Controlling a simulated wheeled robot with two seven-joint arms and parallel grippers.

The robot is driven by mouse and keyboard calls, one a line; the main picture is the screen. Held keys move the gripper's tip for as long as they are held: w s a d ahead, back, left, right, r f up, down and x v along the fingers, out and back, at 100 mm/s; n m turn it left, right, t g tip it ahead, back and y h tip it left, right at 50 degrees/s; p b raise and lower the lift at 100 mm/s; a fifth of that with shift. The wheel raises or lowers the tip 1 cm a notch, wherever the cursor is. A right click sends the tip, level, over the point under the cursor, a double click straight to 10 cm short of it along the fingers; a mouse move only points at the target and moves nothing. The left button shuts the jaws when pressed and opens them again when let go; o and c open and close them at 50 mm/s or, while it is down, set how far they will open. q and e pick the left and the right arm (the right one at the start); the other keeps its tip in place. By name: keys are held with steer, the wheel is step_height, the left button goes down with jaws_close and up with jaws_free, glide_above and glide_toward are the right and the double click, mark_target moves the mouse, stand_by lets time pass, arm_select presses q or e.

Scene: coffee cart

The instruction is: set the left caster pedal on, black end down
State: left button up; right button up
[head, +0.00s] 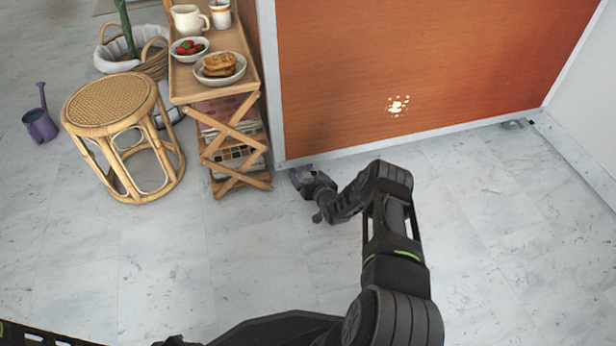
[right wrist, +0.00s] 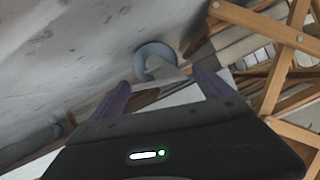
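The left caster (head: 296,177) sits under the near left corner of the orange-panelled cart, largely hidden by my right gripper (head: 308,184). In the right wrist view the caster's round grey wheel (right wrist: 152,56) shows just beyond my right gripper (right wrist: 162,80). The two purple-grey fingers are spread apart, with the caster in line with the gap between them. I see no clear contact. The pedal's tilt and its black end cannot be made out. My left gripper cannot be made out in the head view.
The cart's orange panel (head: 420,60) rises above the caster. A wooden shelf stand (head: 240,165) with bowls and cups stands close left of it, beside a rattan stool (head: 110,100). The right caster (head: 514,124) is at the far corner. The floor in front is clear.

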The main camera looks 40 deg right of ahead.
steer(key=shift+o, duration=0.2)
steer(key=shift+s+r+p, duration=0.3)
steer(key=shift+r+p, duration=0.05)
steer(key=shift+p, duration=0.05)
steer(key=p+v, duration=0.3)
steer(key=v, duration=0.4)
steer(key=shift+f+p, duration=0.2)
steer(key=shift+p, duration=0.1)
steer(key=shift+a, duration=0.15)
